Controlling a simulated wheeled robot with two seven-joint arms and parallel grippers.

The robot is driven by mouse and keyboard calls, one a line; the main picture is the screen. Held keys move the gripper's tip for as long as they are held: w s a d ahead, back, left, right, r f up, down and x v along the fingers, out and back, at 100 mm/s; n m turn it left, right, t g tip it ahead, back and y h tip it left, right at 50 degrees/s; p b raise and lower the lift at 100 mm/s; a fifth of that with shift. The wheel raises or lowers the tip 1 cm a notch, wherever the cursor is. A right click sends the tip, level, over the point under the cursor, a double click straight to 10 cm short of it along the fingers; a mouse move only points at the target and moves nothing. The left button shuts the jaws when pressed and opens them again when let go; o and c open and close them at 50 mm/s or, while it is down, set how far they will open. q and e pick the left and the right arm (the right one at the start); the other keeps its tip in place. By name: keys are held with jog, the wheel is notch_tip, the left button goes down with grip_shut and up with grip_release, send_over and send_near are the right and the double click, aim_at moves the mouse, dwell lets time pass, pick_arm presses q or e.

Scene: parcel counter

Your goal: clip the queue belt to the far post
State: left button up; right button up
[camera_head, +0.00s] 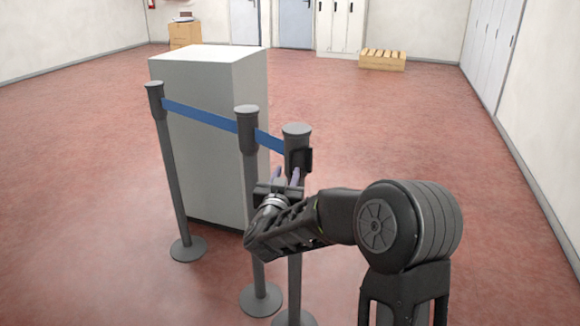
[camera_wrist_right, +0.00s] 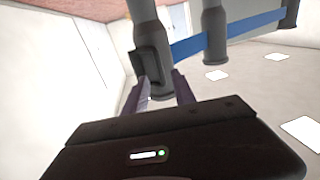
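Three dark posts stand in a row: a left post (camera_head: 170,170), a middle post (camera_head: 247,120) and a right post (camera_head: 297,140) closest to me. A blue queue belt (camera_head: 205,116) runs from the left post past the middle one to the right post's head. A black block (camera_head: 306,159), probably a belt clip, sits on the right post's side; it also shows in the right wrist view (camera_wrist_right: 146,68). My right gripper (camera_head: 286,175) is at the right post, just below its head. Its two fingers (camera_wrist_right: 160,80) are apart, with no held object visible. My left gripper is out of view.
A tall pale grey cabinet (camera_head: 195,80) stands close behind the posts. Round post bases (camera_head: 188,248) spread on the red floor. A wooden crate (camera_head: 382,62), a cardboard box (camera_head: 185,35) and doors are far back. The floor to the right is clear.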

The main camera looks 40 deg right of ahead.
aim_at(291, 164)
jog(key=x, duration=0.5)
grip_shut()
dwell(1.4)
